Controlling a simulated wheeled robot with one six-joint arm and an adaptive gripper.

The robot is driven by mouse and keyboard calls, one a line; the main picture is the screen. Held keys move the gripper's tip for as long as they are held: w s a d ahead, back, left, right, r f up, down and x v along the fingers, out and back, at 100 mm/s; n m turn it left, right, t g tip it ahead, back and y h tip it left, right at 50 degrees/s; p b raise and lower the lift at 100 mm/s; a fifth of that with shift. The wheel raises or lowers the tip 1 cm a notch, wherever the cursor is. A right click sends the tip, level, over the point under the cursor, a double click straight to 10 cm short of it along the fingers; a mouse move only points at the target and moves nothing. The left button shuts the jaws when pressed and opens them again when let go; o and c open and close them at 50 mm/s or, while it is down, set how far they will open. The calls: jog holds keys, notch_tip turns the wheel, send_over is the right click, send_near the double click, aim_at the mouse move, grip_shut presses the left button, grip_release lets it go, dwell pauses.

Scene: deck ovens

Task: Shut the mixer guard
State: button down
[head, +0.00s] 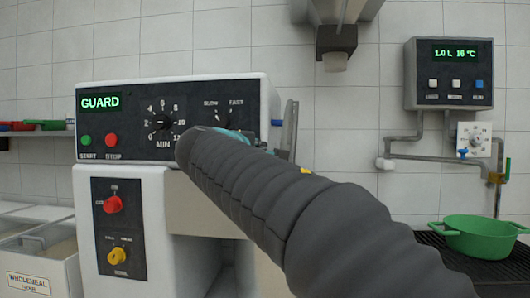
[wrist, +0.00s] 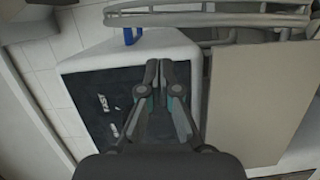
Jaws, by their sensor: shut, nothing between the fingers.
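The mixer (head: 175,88) stands at left centre in the head view, its display reading GUARD. In the wrist view its dark front panel (wrist: 85,85) is on the left. Curved grey bars of what looks like the guard (wrist: 235,18) run across the top right of the wrist view. In the head view a grey upright piece (head: 290,128), perhaps part of the guard, shows at the mixer's right edge. My gripper (wrist: 168,66) is shut and empty in front of the mixer head, its tips below the bars. My arm hides most of it in the head view.
A blue tab (wrist: 132,35) sits at the mixer's top edge. A green pot (head: 477,236) stands on a dark grate at right. A water meter box (head: 449,73) and pipes are on the wall. A wholemeal flour bin (head: 40,268) is at lower left.

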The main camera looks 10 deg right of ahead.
jog(key=p+x, duration=0.1)
jog(key=x, duration=0.8)
jog(key=shift+w+d, duration=0.25)
jog(key=shift+w, duration=0.1)
jog(key=shift+r, duration=0.1)
